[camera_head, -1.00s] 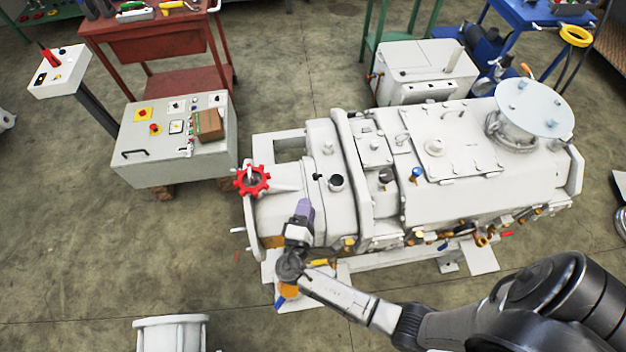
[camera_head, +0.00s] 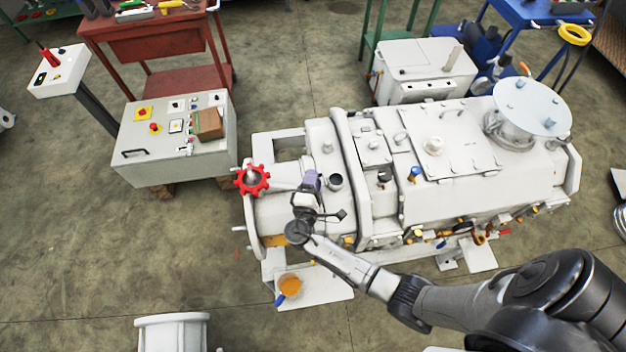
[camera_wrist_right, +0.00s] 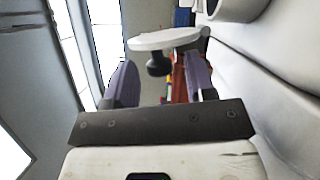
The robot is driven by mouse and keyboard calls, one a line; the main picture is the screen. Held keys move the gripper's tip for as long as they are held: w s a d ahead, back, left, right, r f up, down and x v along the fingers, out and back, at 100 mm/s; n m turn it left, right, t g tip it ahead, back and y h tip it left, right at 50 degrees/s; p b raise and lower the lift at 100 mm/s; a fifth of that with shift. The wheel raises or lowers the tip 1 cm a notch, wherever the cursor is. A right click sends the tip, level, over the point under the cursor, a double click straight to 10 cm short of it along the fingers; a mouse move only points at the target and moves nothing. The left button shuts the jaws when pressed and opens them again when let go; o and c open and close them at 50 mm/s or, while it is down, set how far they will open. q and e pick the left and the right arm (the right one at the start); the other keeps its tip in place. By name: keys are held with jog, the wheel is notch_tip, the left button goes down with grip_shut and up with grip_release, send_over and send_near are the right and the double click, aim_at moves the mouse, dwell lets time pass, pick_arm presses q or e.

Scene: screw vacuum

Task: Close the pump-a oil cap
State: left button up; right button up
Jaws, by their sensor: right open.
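Pump-a is the large white machine (camera_head: 455,165) in the head view. An open round port (camera_head: 335,182) with a dark inside stands on its top near the left end. My right gripper (camera_head: 312,180) is over that end, just left of the port. Its purple fingers (camera_wrist_right: 163,82) are apart with nothing clamped between them. In the right wrist view a pale disc (camera_wrist_right: 165,39) with a black knob (camera_wrist_right: 158,66) under it shows ahead, the knob in line with the finger gap. I cannot tell whether this is the oil cap. My left gripper is out of view.
A red handwheel (camera_head: 252,180) is on the pump's left end, close to my right gripper. A cup with orange contents (camera_head: 289,284) stands on the base plate below. A control box (camera_head: 178,140) and red cart (camera_head: 150,45) stand at left.

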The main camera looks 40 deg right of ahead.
jog(key=c, duration=0.9)
